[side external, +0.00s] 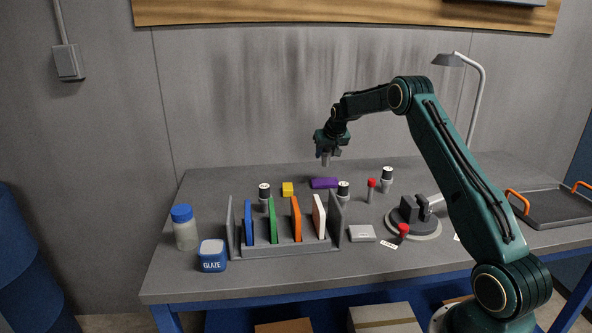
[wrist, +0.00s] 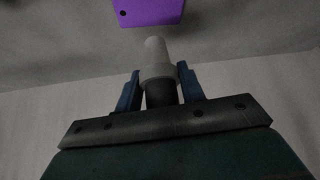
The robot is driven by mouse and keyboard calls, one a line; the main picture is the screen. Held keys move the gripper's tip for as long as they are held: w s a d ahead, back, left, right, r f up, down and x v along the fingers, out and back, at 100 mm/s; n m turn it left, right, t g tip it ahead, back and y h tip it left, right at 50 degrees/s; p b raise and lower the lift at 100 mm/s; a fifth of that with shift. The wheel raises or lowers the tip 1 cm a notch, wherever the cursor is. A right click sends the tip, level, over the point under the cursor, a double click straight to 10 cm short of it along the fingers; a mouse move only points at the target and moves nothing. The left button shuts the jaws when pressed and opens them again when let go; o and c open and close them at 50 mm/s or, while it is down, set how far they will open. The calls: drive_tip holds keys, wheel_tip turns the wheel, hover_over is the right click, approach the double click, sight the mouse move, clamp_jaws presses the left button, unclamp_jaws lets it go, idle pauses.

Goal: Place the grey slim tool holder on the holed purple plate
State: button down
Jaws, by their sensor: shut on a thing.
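The grey slim tool holder (wrist: 154,58) is between the two blue fingers of my gripper (wrist: 158,88) in the wrist view, its narrow pale end pointing away from the palm. In the side view my gripper (side external: 327,150) is above the back of the bench, with the holder (side external: 325,160) pointing down from it. The purple plate (side external: 325,183) lies on the bench below, apart from the holder. In the wrist view the purple plate (wrist: 148,10) is partly cut off at the top edge, with a dark hole near its left corner.
A yellow block (side external: 287,189) and several dark-topped holders (side external: 387,182) stand around the plate. A round-based vise (side external: 413,220) and tray (side external: 555,206) are at right.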

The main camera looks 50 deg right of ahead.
sight(327, 162)
drive_tip(key=shift+f, duration=0.7)
drive_tip(key=shift+f, duration=0.1)
drive_tip(key=shift+f, duration=2.05)
drive_tip(key=shift+f, duration=0.1)
drive_tip(key=c, duration=0.9)
unclamp_jaws()
drive_tip(key=shift+f, duration=0.1)
drive_tip(key=shift+o, duration=0.2)
drive_tip(key=shift+s+a+r, duration=0.1)
drive_tip(key=shift+r, duration=0.4)
drive_tip(key=v, duration=1.1)
